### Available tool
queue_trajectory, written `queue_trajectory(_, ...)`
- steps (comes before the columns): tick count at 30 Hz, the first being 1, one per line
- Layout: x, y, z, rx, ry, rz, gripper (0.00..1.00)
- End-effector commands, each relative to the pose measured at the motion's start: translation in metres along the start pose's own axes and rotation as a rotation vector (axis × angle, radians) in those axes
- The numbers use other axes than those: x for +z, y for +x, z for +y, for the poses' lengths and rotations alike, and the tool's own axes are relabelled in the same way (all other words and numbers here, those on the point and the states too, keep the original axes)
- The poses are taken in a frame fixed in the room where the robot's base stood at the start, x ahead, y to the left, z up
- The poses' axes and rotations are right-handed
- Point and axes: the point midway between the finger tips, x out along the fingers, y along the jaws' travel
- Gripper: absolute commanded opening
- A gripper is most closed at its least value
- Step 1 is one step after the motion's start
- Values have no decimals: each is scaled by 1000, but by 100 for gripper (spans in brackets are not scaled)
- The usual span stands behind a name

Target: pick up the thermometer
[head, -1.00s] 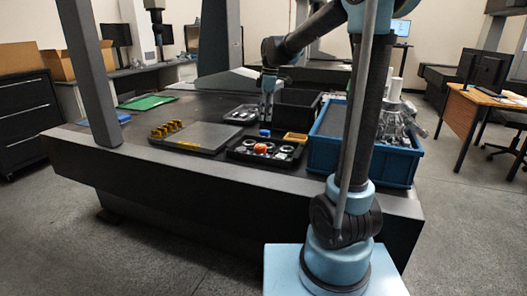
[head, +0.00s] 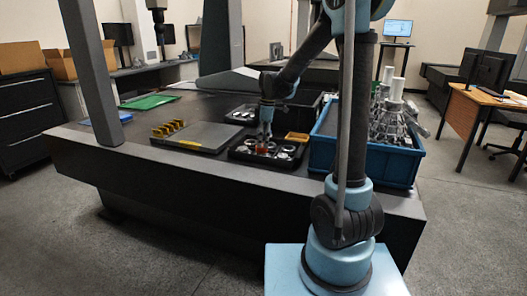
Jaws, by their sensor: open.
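I cannot make out a thermometer for certain in the head view. A small orange-red object (head: 261,150) sits in the black tray (head: 236,153) among several round metal parts, and it is the closest thing to my gripper. My gripper (head: 263,143) is open and points down over this tray, with its fingertips at or just above the orange-red object. The fingers partly cover the object, and I cannot tell whether they touch it. The small blue item seen earlier is hidden behind the gripper.
A blue bin (head: 393,170) with metal parts stands right of the tray. The table's front left is clear.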

Motion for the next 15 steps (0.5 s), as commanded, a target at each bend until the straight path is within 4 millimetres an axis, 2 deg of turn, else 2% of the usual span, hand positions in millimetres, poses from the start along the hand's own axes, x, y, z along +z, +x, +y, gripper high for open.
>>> queue_trajectory(6,2,25,1,0,1,0,68)
queue_trajectory(15,2,31,1,0,2,0,68)
